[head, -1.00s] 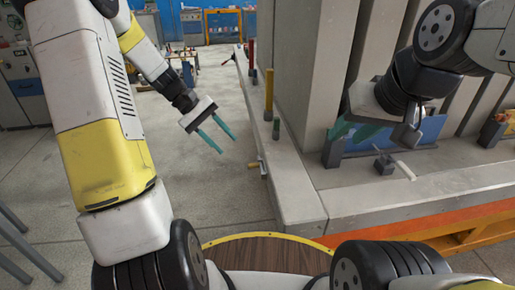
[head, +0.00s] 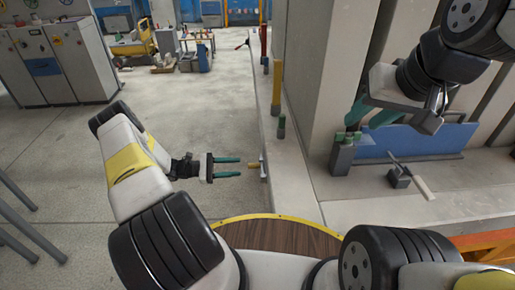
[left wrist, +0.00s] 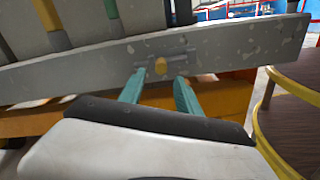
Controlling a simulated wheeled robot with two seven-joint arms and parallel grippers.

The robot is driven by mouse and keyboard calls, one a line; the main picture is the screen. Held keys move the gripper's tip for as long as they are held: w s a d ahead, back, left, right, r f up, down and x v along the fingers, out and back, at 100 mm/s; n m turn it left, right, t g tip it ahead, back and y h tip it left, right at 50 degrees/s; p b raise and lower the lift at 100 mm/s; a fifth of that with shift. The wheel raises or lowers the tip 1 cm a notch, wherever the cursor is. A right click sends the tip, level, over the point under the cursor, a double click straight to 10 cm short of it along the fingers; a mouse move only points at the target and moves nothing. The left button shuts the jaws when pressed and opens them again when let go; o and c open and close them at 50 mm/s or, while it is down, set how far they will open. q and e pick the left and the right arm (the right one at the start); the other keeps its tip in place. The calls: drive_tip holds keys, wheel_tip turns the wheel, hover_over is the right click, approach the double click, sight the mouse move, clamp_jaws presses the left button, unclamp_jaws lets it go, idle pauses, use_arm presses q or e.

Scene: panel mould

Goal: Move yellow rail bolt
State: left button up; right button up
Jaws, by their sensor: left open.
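The yellow rail bolt (head: 254,165) is a small yellow peg sticking out of the side of the grey concrete rail. It also shows end-on in the left wrist view (left wrist: 160,66), with a metal bracket around it. My left gripper (head: 240,167) is open and empty, with its teal fingers level and pointing at the bolt. In the left wrist view the fingertips (left wrist: 160,78) lie to either side of the bolt, seemingly just short of it. My right gripper (head: 370,116) hangs above the mould on the right, its teal fingers apart with nothing seen between them.
Yellow, green and red posts (head: 276,88) stand along the rail top. A blue panel (head: 420,141), a grey block and a small clamp with a pale handle (head: 400,177) lie below my right gripper. Grey floor (head: 70,140) is open on the left; cabinets stand behind.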

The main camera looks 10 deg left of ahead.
sight(251, 166)
use_arm(q)
drive_tip(key=x, duration=0.7)
drive_tip(key=shift+s, duration=0.1)
clamp_jaws()
idle(1.2)
